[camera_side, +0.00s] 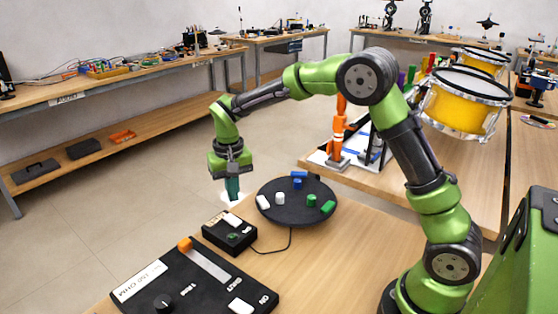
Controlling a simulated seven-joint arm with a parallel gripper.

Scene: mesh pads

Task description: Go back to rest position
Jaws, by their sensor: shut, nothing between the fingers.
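My gripper (232,190) hangs pointing down from the green arm. It is above the left side of the table, just left of the round black plate. Its fingers are shut with nothing held. The round black plate (297,219) bears several small blocks. They include a white block (263,202), a white cylinder (280,199), a blue piece (298,181), a green cylinder (311,201) and a green block (327,207).
A small black box (229,235) with a cable sits below my gripper. A larger black panel (190,290) with an orange slider knob (185,243) lies in front. A small orange robot figure (340,132) and yellow drums (462,103) stand behind. Bare wood (345,265) lies right of the panel.

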